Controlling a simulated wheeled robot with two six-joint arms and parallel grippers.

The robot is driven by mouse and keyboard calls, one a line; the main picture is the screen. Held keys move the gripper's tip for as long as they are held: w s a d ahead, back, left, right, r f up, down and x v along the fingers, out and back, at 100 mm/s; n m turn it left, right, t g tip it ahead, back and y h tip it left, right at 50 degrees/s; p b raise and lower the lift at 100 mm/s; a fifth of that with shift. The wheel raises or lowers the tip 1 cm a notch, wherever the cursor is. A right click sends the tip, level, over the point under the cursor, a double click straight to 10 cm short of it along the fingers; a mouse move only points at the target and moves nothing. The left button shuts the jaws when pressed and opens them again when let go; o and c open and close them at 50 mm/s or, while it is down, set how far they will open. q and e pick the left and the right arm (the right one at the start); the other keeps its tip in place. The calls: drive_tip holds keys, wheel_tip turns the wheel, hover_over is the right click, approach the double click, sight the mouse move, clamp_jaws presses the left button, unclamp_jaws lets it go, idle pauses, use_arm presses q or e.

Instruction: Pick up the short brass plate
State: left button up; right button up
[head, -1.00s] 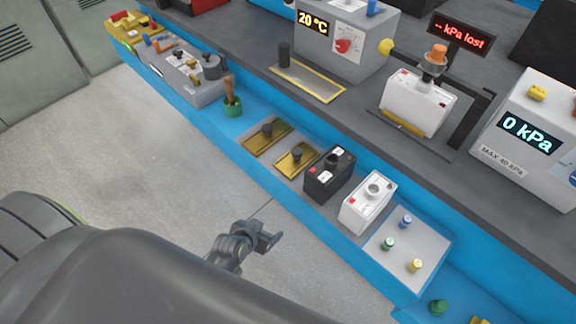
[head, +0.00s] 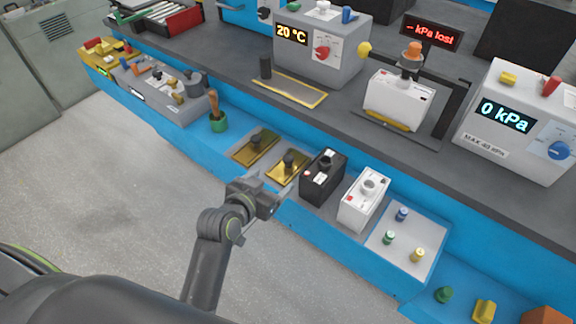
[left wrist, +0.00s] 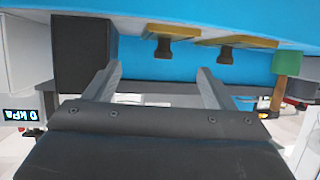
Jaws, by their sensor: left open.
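Two brass plates with dark knobs lie side by side on the blue bench's lower shelf. The short brass plate (head: 278,174) is the one nearer the black battery; the longer plate (head: 243,154) is to its left. My left gripper (head: 272,188) is in front of the shelf edge, close to the short plate in the picture, open and empty. In the left wrist view, which looks upside down, the short plate (left wrist: 180,30) shows beyond the open fingers (left wrist: 160,75), with the longer plate (left wrist: 250,42) to its right. My right gripper is not in view.
A black battery (head: 320,180) and a white battery (head: 360,207) stand right of the plates. A pale tray (head: 420,222) holds small pegs. Floor before the bench is clear.

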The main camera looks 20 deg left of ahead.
sight(287, 165)
use_arm(q)
drive_tip(key=x, duration=0.6)
drive_tip(key=shift+w+f, duration=0.15)
drive_tip(key=shift+w, duration=0.1)
drive_tip(key=shift+x, duration=2.6)
drive_tip(key=shift+w+a+r, duration=0.1)
drive_tip(key=shift+a+r, duration=0.05)
drive_tip(key=shift+r, duration=0.1)
